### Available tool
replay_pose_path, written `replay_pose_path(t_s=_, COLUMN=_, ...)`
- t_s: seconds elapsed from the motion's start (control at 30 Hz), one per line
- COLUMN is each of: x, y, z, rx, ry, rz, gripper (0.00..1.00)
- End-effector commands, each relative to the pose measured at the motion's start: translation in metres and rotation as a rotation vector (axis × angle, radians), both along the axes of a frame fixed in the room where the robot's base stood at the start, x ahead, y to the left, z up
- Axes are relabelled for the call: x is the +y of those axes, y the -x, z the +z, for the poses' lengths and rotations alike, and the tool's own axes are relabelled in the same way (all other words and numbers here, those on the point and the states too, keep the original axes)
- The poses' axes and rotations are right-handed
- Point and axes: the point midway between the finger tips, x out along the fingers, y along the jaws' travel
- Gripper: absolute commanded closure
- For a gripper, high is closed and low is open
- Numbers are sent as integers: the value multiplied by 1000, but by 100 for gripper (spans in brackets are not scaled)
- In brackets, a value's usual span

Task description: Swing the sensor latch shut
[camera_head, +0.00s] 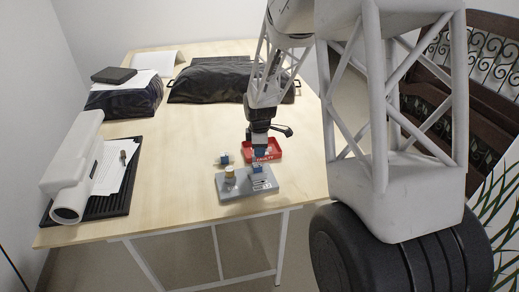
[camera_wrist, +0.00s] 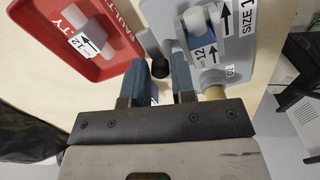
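The grey fixture (camera_head: 235,190) stands near the table's front edge. It also shows at the upper right in the wrist view (camera_wrist: 238,58), with a "SIZE 1" label. A white and blue-grey sensor part (camera_wrist: 203,40) marked "12" with an arrow sits on it; the head view shows a blue part there (camera_head: 257,168). A brass-coloured round part (camera_head: 229,173) is on the fixture's left; it is partly behind my gripper in the wrist view (camera_wrist: 214,92). I cannot clearly tell the latch from the sensor part. My gripper (camera_wrist: 162,75) is open, its blue fingertips apart, above the area beside the fixture.
A red tray (camera_wrist: 112,62) marked "FAULTY" lies behind the fixture and holds a white part (camera_wrist: 88,40) marked "12".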

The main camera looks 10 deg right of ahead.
Motion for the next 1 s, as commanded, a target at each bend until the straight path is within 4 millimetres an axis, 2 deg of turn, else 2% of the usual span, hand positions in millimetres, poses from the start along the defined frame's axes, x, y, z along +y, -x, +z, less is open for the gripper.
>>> replay_pose_path(t_s=0.03, x=0, y=0, z=0, rx=0, ry=0, rz=0, gripper=84)
replay_pose_path(t_s=0.13, x=0, y=0, z=0, rx=0, ry=0, rz=0, gripper=99)
replay_pose_path(t_s=0.17, x=0, y=0, z=0, rx=0, ry=0, rz=0, gripper=100)
replay_pose_path(t_s=0.57, x=0, y=1, z=0, rx=0, ry=0, rz=-46, gripper=100)
replay_pose_path(t_s=0.77, x=0, y=3, z=0, rx=0, ry=0, rz=-141, gripper=100)
replay_pose_path(t_s=1.0, x=1, y=7, z=0, rx=0, ry=0, rz=-328, gripper=100)
